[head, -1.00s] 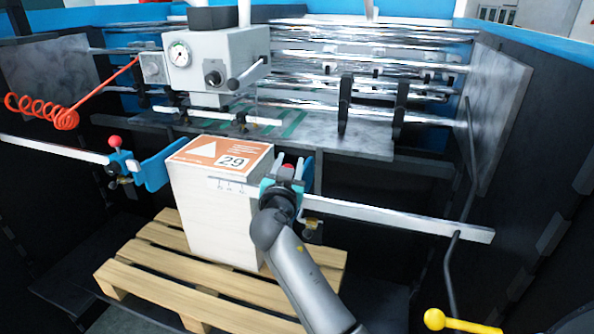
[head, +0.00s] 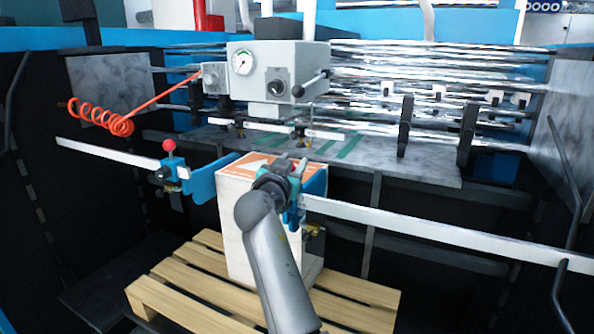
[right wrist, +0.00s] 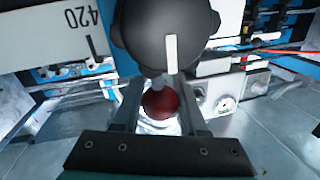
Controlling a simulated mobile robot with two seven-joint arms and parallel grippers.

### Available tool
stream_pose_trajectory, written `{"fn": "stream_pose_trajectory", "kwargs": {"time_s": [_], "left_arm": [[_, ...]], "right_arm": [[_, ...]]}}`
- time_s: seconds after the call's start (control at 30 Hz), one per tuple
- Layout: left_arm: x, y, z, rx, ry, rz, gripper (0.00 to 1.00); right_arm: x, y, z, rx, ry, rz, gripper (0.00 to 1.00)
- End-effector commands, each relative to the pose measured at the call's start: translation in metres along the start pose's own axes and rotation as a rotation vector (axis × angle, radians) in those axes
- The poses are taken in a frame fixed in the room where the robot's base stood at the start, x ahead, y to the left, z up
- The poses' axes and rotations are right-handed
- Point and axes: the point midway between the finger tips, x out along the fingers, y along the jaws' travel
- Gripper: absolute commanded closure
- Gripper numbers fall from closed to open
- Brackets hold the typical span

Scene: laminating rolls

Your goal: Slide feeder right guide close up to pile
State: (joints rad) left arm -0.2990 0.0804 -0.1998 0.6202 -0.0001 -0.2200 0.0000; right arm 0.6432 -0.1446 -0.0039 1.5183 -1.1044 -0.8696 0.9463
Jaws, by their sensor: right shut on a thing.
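The pile (head: 237,225) is a tall pale stack with an orange top sheet, standing on a wooden pallet. The feeder right guide (head: 318,183) is a blue plate on a clamp, on a white rail at the pile's right side. My right gripper (head: 284,166) is over the guide's clamp and hides part of it and of the pile's top. In the right wrist view its fingers are shut on the guide's red ball knob (right wrist: 160,104). I cannot tell whether plate and pile touch. My left gripper is not in view.
The left guide (head: 203,184), with its red knob, stands at the pile's left side. The pallet (head: 190,278) lies below. A grey control box with a gauge (head: 262,70) hangs behind the pile. The white right rail (head: 440,232) runs clear to the right.

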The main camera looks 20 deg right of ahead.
Motion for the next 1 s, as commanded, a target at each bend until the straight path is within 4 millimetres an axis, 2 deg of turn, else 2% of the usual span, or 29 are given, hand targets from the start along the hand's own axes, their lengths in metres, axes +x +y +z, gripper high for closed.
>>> {"fn": "stream_pose_trajectory", "kwargs": {"time_s": [0.3,0.33,0.6,1.0], "left_arm": [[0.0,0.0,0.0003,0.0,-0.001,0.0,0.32],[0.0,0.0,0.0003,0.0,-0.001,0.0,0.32],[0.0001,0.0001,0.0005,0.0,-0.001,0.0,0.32],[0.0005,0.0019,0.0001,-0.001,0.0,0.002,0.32]], "right_arm": [[0.0001,-0.0009,-0.0022,-0.001,0.004,-0.001,1.0],[0.0001,-0.0009,-0.0023,-0.001,0.004,-0.001,0.57],[0.0002,-0.0003,-0.001,-0.001,0.002,0.0,0.29],[0.0021,0.0021,-0.0005,-0.001,0.0,0.0,0.29]]}}
